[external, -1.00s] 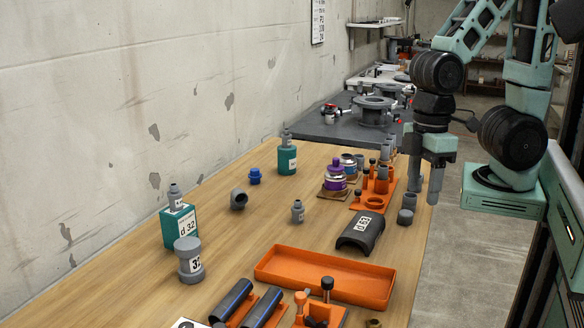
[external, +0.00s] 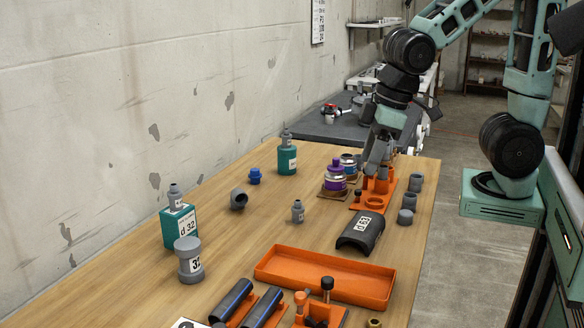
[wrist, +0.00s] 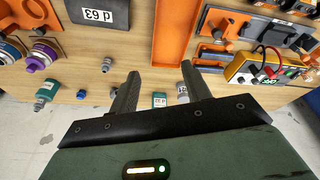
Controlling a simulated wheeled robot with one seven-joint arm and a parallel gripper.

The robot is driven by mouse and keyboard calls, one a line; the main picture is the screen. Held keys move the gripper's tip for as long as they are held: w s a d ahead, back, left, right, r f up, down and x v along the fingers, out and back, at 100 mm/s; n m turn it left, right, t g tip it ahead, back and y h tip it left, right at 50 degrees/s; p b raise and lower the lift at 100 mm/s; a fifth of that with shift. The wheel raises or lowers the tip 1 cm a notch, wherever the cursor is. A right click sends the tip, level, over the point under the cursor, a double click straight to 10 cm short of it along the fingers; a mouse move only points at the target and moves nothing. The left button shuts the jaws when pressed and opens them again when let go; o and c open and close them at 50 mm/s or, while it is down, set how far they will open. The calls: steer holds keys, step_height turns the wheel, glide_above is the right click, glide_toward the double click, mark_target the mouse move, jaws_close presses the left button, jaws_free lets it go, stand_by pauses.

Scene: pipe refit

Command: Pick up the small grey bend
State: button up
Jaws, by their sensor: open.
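The small grey bend (external: 238,199) lies on the wooden table left of the middle, towards the wall, with its round opening showing. In the wrist view the bend (wrist: 114,92) is small and distant, partly hidden beside the left finger. My gripper (external: 376,165) is above the orange tool holder at the table's right side, well away from the bend. In the wrist view my gripper (wrist: 159,72) has its two fingers apart with nothing held between them.
A small grey reducer (external: 298,211) and a blue fitting (external: 255,176) stand near the bend. A teal bottle (external: 287,158), a teal d 32 box (external: 180,227) and a grey coupling (external: 190,262) stand around it. A black half-shell (external: 361,233) and orange tray (external: 325,278) lie nearer.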

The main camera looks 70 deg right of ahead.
steer(key=w+d+m+t+b, duration=0.3)
steer(key=w+m, duration=0.1)
steer(key=w, duration=0.9)
steer(key=m+t+y+b, duration=0.6)
steer(key=m+y, duration=0.2)
steer(key=m, duration=0.2)
glide_above(244, 199)
steer(key=s+d, duration=0.4)
steer(key=s, duration=0.1)
step_height(244, 199, down, 21)
steer(key=shift+s+f, duration=0.15)
steer(key=shift+f, duration=0.05)
steer(key=shift+w+a+f, duration=0.2)
steer(key=x, duration=0.7)
steer(key=shift+r, duration=0.15)
steer(key=shift+c, duration=0.3)
